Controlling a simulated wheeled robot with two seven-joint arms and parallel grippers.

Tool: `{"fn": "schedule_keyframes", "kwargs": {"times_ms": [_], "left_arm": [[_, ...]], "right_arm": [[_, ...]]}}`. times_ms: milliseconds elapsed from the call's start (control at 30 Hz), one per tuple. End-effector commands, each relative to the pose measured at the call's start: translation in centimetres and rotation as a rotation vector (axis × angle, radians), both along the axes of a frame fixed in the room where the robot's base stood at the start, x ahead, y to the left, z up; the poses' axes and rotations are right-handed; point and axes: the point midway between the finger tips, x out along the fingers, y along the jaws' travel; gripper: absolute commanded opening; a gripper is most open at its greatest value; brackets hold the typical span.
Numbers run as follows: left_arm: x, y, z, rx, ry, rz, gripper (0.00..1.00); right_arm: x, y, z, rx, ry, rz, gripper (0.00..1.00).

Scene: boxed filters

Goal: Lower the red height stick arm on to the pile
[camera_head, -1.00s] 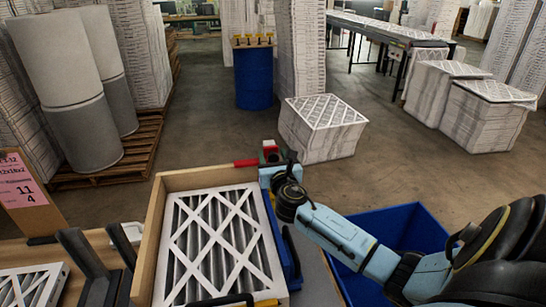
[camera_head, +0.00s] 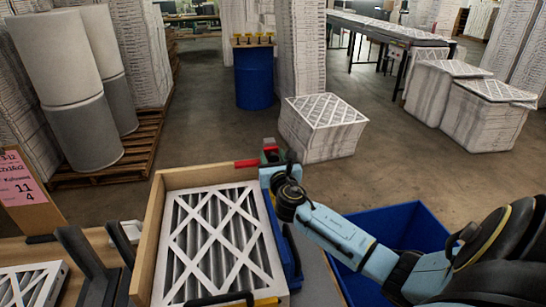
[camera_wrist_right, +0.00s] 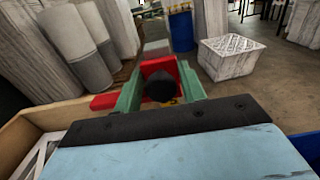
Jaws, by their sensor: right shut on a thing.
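The red height stick arm (camera_head: 246,163) lies over the far edge of the wooden box (camera_head: 152,232), near its far right corner. It also shows in the right wrist view (camera_wrist_right: 103,101), sticking out to the left of the fingers. My right gripper (camera_head: 270,156) has green fingers, seen closer in the right wrist view (camera_wrist_right: 160,92), shut on the red piece with a black round knob in front. The pile of white-framed pleated filters (camera_head: 222,240) sits inside the box, below and nearer than the red arm. The exact gap between arm and pile is hidden. My left gripper cannot be made out.
A blue bin (camera_head: 412,228) stands right of the box, under my right arm. Another filter (camera_head: 30,285) and dark slanted plates (camera_head: 85,262) are at lower left. A filter stack (camera_head: 322,130) stands on the floor beyond.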

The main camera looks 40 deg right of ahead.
Motion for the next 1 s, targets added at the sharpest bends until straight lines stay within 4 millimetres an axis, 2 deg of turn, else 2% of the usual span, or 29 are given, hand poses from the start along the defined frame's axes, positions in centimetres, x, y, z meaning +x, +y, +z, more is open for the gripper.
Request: {"fn": "schedule_keyframes", "kwargs": {"times_ms": [33, 200, 500, 533, 600, 867, 1000], "left_arm": [[0.0, 0.0, -1.0, 0.000, 0.000, 0.000, 0.63], [0.0, 0.0, -2.4, 0.000, 0.001, 0.000, 0.63], [-0.1, 0.0, -2.3, 0.000, 0.002, 0.000, 0.63], [-0.1, 0.0, -2.3, 0.000, 0.002, 0.000, 0.63], [-0.1, 0.0, -2.3, 0.000, 0.002, 0.000, 0.63], [-0.1, 0.0, -2.3, 0.000, 0.002, 0.000, 0.63], [-0.1, 0.0, -2.2, 0.000, 0.002, 0.000, 0.63]], "right_arm": [[0.0, 0.0, -1.2, -0.001, 0.002, -0.002, 0.00], [0.0, -0.1, -3.2, -0.001, 0.002, -0.002, 0.00], [0.0, -0.1, -3.1, 0.000, 0.001, -0.002, 0.00], [0.0, -0.1, -3.1, 0.000, 0.001, -0.002, 0.42], [0.0, -0.1, -3.1, -0.001, 0.000, -0.002, 0.50], [0.0, 0.0, -3.1, 0.000, 0.000, -0.001, 0.50], [-0.8, 0.4, -3.1, 0.000, 0.001, 0.001, 0.50]]}}
